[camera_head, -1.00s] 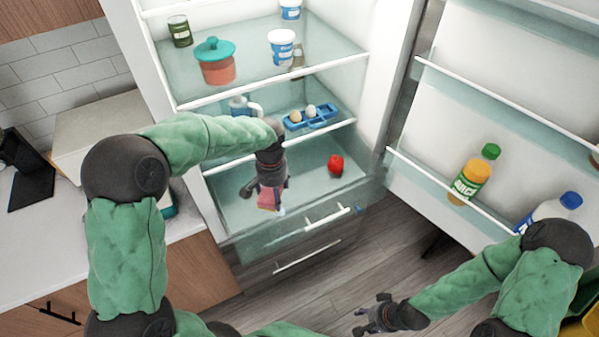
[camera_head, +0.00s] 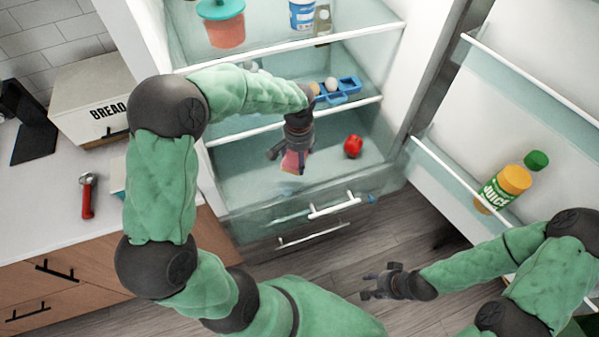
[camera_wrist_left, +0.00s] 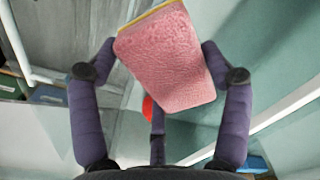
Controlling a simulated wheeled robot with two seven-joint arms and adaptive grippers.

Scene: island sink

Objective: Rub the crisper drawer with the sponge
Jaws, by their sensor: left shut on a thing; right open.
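My left gripper (camera_head: 291,153) is shut on a pink sponge (camera_head: 292,162) inside the fridge, over the drawer area. In the left wrist view the sponge (camera_wrist_left: 170,58), with a yellow edge, sits between the fingers of the left gripper (camera_wrist_left: 160,75). The clear crisper drawer (camera_head: 265,217) is at the fridge bottom, with a white handle bar (camera_head: 331,205). The sponge appears above the drawer; whether it touches any surface, I cannot tell. My right gripper (camera_head: 378,284) is open and empty, low over the floor in front of the fridge.
A red item (camera_head: 353,146) lies to the right of the sponge. A blue egg tray (camera_head: 338,92) stands on the shelf above. The open fridge door (camera_head: 490,120) holds a juice bottle (camera_head: 503,188). A counter (camera_head: 60,200) with a bread box (camera_head: 95,98) is left.

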